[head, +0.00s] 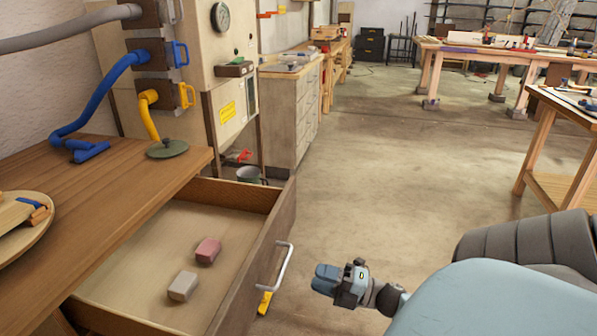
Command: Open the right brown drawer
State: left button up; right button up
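A brown wooden drawer (285,224) stands pulled far out from under the brown tabletop at the left. A pale metal bar handle (284,267) is on its front. Inside lie a reddish block (208,251) and a pale block (183,286). No second drawer shows in this bench, so I cannot tell its side from this view. My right gripper (321,280) is a little to the right of the handle, apart from it, with nothing visible in its fingers. Its blue fingers look close together, but their gap is not clear. My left gripper is not in view.
The wooden tabletop (110,185) above the drawer holds a green lid (167,149), a blue hose end (88,152) and a round tray (45,232). A yellow object (265,302) lies below the handle. Open concrete floor (400,190) lies beyond my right gripper.

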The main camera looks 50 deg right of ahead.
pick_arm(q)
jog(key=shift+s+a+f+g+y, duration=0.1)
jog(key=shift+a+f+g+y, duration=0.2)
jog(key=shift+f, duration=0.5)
pick_arm(e)
jog(key=v, duration=0.4)
jog(key=shift+s+d, duration=0.1)
jog(key=shift+s, duration=0.1)
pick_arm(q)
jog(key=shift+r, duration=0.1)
